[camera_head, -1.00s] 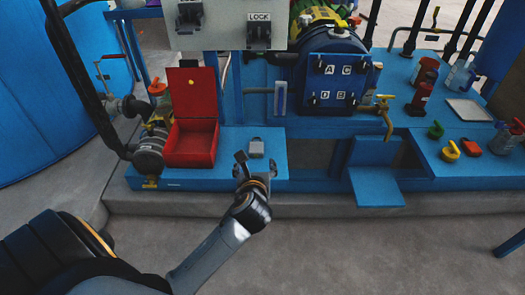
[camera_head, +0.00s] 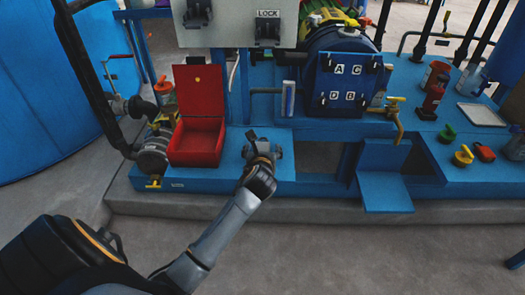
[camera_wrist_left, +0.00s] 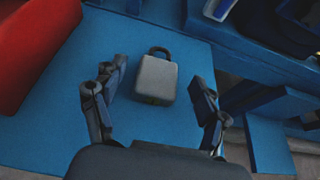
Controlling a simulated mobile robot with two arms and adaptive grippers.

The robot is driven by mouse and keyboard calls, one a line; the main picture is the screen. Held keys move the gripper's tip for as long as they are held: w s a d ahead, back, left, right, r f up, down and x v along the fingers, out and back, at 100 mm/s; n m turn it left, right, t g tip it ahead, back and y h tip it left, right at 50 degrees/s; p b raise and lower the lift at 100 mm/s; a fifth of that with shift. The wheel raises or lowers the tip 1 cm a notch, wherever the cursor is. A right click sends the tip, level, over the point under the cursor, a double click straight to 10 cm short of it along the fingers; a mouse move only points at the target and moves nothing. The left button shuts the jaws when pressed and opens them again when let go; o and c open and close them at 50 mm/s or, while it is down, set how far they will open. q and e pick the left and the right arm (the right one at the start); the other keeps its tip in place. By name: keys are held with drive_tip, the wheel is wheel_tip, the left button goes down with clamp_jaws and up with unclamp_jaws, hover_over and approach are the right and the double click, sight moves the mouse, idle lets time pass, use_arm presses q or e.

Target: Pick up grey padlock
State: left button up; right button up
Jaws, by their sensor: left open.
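The grey padlock (camera_wrist_left: 155,80) lies on the blue platform (camera_wrist_left: 60,130) in the left wrist view, its shackle pointing away from my gripper. My left gripper (camera_wrist_left: 160,95) is open, with one finger on each side of the padlock and a gap to it on both sides. In the head view my left gripper (camera_head: 262,145) is over the platform, right of the red box, and it hides the padlock there. My right gripper is not in view.
An open red box (camera_head: 197,142) stands on the platform left of my gripper. A grey panel marked LOCK (camera_head: 240,22) hangs above. A blue autoclave door (camera_head: 346,84) is to the right. A blue step (camera_head: 385,190) juts out at the front right.

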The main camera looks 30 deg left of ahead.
sight(263, 144)
use_arm(q)
drive_tip(key=b+x, duration=0.1)
drive_tip(key=x, duration=0.2)
drive_tip(key=shift+w+a, duration=0.2)
drive_tip(key=shift+c, duration=0.4)
drive_tip(key=c, duration=1.1)
drive_tip(key=shift+c, duration=0.8)
drive_tip(key=shift+r, duration=0.15)
